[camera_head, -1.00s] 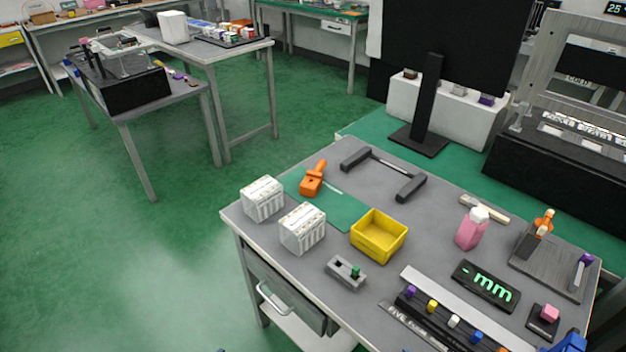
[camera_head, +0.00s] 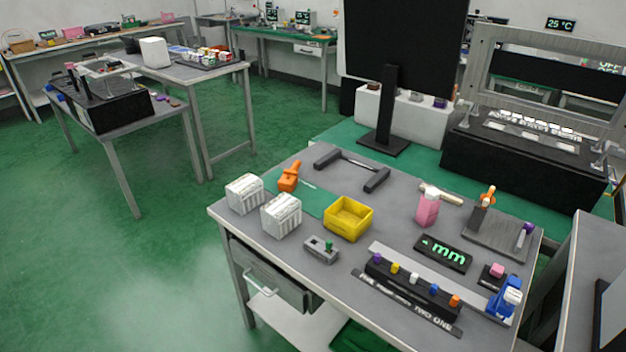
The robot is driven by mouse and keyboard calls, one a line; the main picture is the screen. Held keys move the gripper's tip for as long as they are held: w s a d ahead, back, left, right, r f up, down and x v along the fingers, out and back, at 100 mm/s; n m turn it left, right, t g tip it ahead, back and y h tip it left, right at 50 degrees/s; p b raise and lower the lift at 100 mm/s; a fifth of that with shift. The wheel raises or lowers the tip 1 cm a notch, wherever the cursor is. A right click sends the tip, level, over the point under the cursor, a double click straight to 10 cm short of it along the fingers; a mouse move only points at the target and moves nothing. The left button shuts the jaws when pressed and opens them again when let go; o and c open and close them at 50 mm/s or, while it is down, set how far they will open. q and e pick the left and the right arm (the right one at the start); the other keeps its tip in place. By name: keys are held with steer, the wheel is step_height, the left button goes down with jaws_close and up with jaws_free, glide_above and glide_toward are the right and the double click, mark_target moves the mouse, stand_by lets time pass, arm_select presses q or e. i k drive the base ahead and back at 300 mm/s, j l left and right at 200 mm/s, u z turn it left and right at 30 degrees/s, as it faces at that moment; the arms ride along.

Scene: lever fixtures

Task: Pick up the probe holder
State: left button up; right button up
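No object in view is clearly marked as the probe holder. An orange tool-like piece (camera_head: 289,176) lies at the left end of the green mat (camera_head: 309,197). A second, smaller orange piece (camera_head: 488,195) stands on the grey board (camera_head: 487,240) at the right. A blue and white device (camera_head: 505,297) stands at the right front corner of the table, upright. Neither of my grippers is in view.
The grey table (camera_head: 286,262) also holds two white boxes (camera_head: 281,216), a yellow bin (camera_head: 348,219), a pink bottle (camera_head: 428,208), a black display (camera_head: 443,253) and a row of coloured knobs (camera_head: 413,283). A black monitor (camera_head: 404,40) stands behind. The green floor at left is clear.

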mark_target(288, 181)
steer(key=j+z, duration=0.15)
steer(key=z, duration=0.3)
steer(key=i+j+z, duration=0.1)
steer(key=z, duration=0.35)
steer(key=j+z, duration=0.25)
steer(key=z, duration=0.2)
steer(key=j+z, duration=0.2)
steer(key=j, duration=0.15)
steer(key=k+j+z, duration=0.25)
steer(key=j+z, duration=0.2)
steer(key=j, duration=0.2)
steer(key=k+j+z, duration=0.1)
steer(key=j, duration=0.25)
steer(key=k+j+z, duration=0.2)
steer(key=k+j, duration=0.2)
steer(key=j, duration=0.2)
